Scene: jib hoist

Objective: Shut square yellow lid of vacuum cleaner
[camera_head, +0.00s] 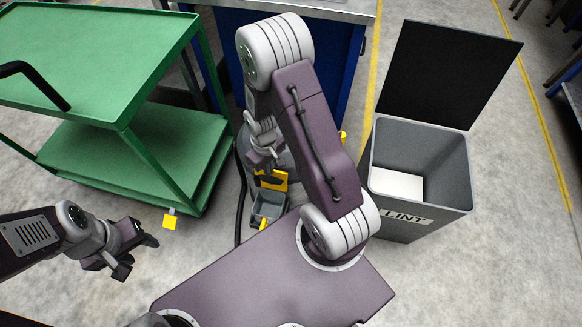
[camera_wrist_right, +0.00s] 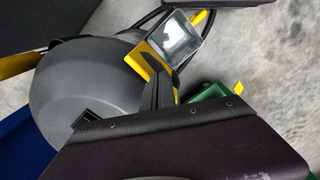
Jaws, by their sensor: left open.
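The vacuum cleaner is a grey drum (camera_wrist_right: 85,85), mostly hidden behind my right arm in the head view. On its side is a small square grey box (camera_head: 267,207), open at the top; its inside (camera_wrist_right: 181,38) shows in the right wrist view. The square yellow lid (camera_head: 272,180) stands raised at the box's drum side, and its edge (camera_wrist_right: 146,62) shows in the wrist view. My right gripper (camera_head: 270,180) has its dark fingers (camera_wrist_right: 160,82) at the lid, close together; whether they grip it is unclear. My left gripper (camera_head: 138,254) is open and empty, away from the vacuum.
A grey lint bin (camera_head: 440,180) with a raised black lid (camera_head: 445,75) stands right of my right arm. A blue cabinet (camera_head: 345,65) is behind. A dark hose (camera_head: 240,190) runs beside the vacuum.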

